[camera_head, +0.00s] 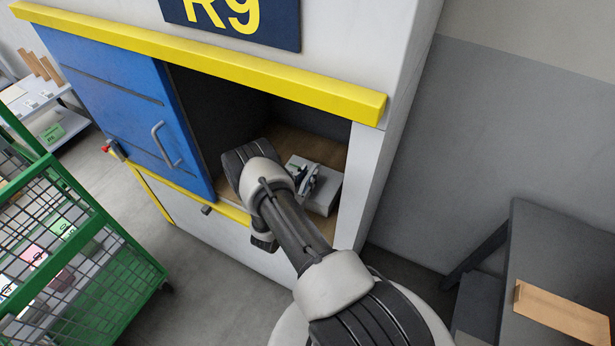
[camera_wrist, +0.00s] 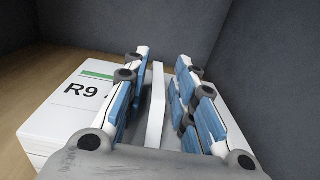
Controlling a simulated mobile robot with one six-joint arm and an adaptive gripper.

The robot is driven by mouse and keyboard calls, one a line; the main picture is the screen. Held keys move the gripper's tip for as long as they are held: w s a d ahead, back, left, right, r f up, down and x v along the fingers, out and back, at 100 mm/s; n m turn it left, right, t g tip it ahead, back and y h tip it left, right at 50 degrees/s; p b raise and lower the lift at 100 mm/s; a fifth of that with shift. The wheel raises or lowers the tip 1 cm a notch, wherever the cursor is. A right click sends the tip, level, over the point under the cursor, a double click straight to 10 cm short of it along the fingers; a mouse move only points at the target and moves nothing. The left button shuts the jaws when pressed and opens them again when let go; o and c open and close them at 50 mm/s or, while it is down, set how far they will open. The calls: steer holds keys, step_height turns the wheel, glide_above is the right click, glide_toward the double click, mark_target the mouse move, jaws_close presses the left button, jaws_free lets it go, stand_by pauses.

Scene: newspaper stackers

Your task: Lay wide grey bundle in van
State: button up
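A pale grey-white bundle (camera_head: 325,194) lies on the wooden floor inside the van's open bay (camera_head: 323,147), near the right side of the opening. In the wrist view the bundle (camera_wrist: 50,118) shows a top label reading "R9" with a green stripe. A thin upright white ridge (camera_wrist: 156,105) rises from it. My gripper (camera_head: 305,180) is inside the bay over the bundle. In the wrist view its two blue-padded fingers (camera_wrist: 162,62) stand on either side of the ridge, with visible gaps. The bundle's far right part is hidden by my gripper.
A blue sliding door (camera_head: 130,100) covers the bay's left side. A yellow rail (camera_head: 220,62) runs above. A green mesh cage trolley (camera_head: 75,250) with bundles stands at left. A dark table (camera_head: 560,240) with a cardboard piece (camera_head: 562,312) is at right.

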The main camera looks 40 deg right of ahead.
steer(key=p+v, duration=0.1)
steer(key=v, duration=1)
steer(key=s+r+m+g+y, duration=0.1)
steer(key=s+r+m+g, duration=0.2)
steer(key=r, duration=0.5)
steer(key=s+r+m+g+y, duration=0.1)
steer(key=r+m+g, duration=0.4)
steer(key=r, duration=0.4)
steer(key=s+r+m+g+y, duration=0.1)
steer(key=s+r+m+g, duration=0.1)
steer(key=r+m, duration=0.45)
steer(key=s+a+r+m+t+y, duration=0.7)
steer(key=s+a+r+y, duration=0.6)
steer(key=a, duration=0.5)
steer(key=shift+s+a+r+m+t+y, duration=0.35)
steer(key=shift+s+r+m, duration=0.2)
steer(key=shift+s+r, duration=0.75)
steer(key=shift+w+r, duration=0.15)
steer(key=shift+w, duration=0.05)
